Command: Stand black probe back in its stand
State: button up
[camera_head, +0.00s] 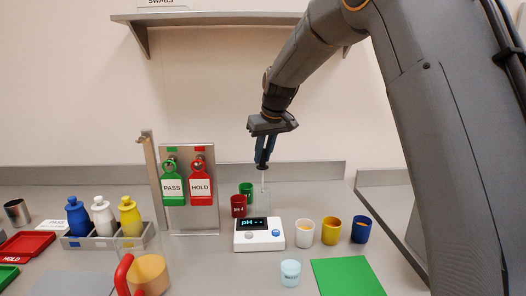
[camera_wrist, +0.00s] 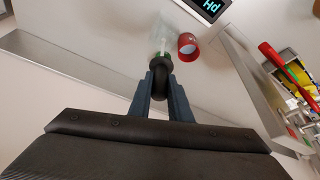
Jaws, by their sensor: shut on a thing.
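My gripper (camera_head: 264,160) points straight down behind the pH meter and is shut on the black probe (camera_head: 262,167). The probe's dark head shows between my fingers, and a thin pale shaft hangs down from it. In the wrist view the probe's round black head (camera_wrist: 160,66) sits between the fingertips (camera_wrist: 160,85). A faint clear holder (camera_head: 264,200), which looks like the stand, is directly below the probe. It also shows pale and see-through in the wrist view (camera_wrist: 155,42). I cannot tell whether the probe's tip is inside it.
The red pH cup (camera_head: 238,206) and green cup (camera_head: 246,189) stand close left of the holder. The pH meter (camera_head: 259,235) is in front. White (camera_head: 304,232), yellow (camera_head: 331,230) and blue (camera_head: 361,229) cups stand right. A tag rack (camera_head: 188,225) is left.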

aim_at(264, 166)
jog(key=shift+f+b, duration=1.05)
jog(key=shift+f, duration=1.85)
jog(key=shift+f+b, duration=0.55)
jog(key=shift+f, duration=0.5)
jog(key=o, duration=1.6)
notch_tip(264, 166, up, 8)
jog(key=p, duration=0.5)
jog(key=shift+f, duration=0.15)
jog(key=shift+f, duration=0.1)
